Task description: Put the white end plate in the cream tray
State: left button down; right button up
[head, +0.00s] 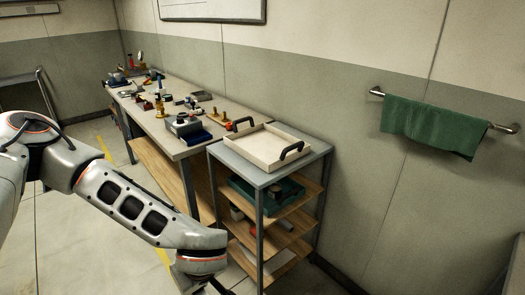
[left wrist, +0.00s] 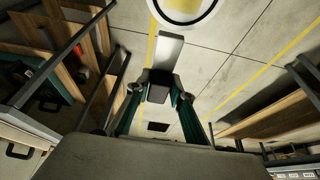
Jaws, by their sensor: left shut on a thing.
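The cream tray (head: 262,146) has two black handles and sits empty on top of the grey shelf unit (head: 235,158) in the head view. My left arm reaches in from the left, and its gripper end is mostly cut off by the bottom edge, in front of the shelf unit and below the tray. In the left wrist view my left gripper (left wrist: 159,88) is shut on the white end plate (left wrist: 168,52), a flat pale piece that extends beyond the fingers. A dark block-like part shows between the fingers. My right gripper is not in view.
The shelf unit's lower wooden shelves hold a green bin (head: 283,190) and other items. A long workbench (head: 165,128) with several tools stands behind it. A green towel (head: 432,127) hangs on a wall rail at right. The floor at left is open.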

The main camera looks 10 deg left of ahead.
aim_at(260, 149)
jog(key=i+j, duration=0.25)
jog(key=i, duration=0.25)
jog(key=i+j, duration=0.3)
jog(key=i, duration=0.2)
